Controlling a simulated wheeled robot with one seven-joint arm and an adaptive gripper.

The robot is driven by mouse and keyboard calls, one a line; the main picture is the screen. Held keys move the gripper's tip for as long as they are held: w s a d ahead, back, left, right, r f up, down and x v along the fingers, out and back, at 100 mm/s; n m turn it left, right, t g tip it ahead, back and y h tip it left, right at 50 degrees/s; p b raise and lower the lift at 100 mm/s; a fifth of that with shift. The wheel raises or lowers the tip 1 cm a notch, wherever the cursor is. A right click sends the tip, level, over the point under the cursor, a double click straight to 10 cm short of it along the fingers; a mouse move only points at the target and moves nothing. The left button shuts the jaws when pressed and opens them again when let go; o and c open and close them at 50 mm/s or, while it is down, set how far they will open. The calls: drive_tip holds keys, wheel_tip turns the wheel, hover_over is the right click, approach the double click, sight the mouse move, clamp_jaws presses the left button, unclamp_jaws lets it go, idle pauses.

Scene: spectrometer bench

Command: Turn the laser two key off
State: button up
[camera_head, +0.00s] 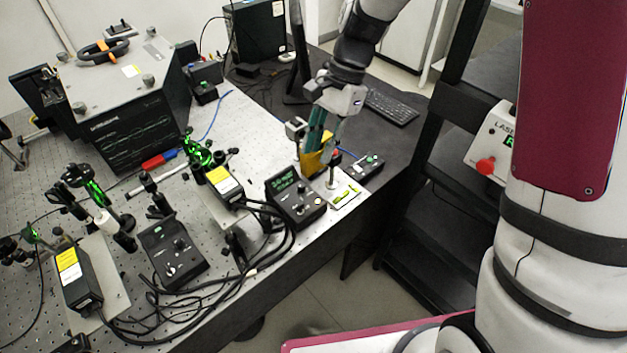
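Two black controller boxes with knobs stand along the front of the optical bench. One controller (296,200) has a lit green display and is near my gripper. The other controller (172,252) is farther left, with a small light-coloured key or knob low on its face. No readable label tells me which one is laser two. My gripper (322,158) points down just beyond the upper right of the lit controller.
Two laser heads with yellow labels (222,181) (78,278) stand on the bench, with loose black cables in front. A small button box (363,167) and a keyboard (391,106) lie right of my gripper. A black shelf rack (432,205) stands right of the bench.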

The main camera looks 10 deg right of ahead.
sight(301, 204)
drive_tip(key=p+x, duration=0.2)
drive_tip(key=x, duration=1.2)
drive_tip(key=shift+f+p, duration=0.15)
drive_tip(key=shift+p, duration=0.15)
clamp_jaws()
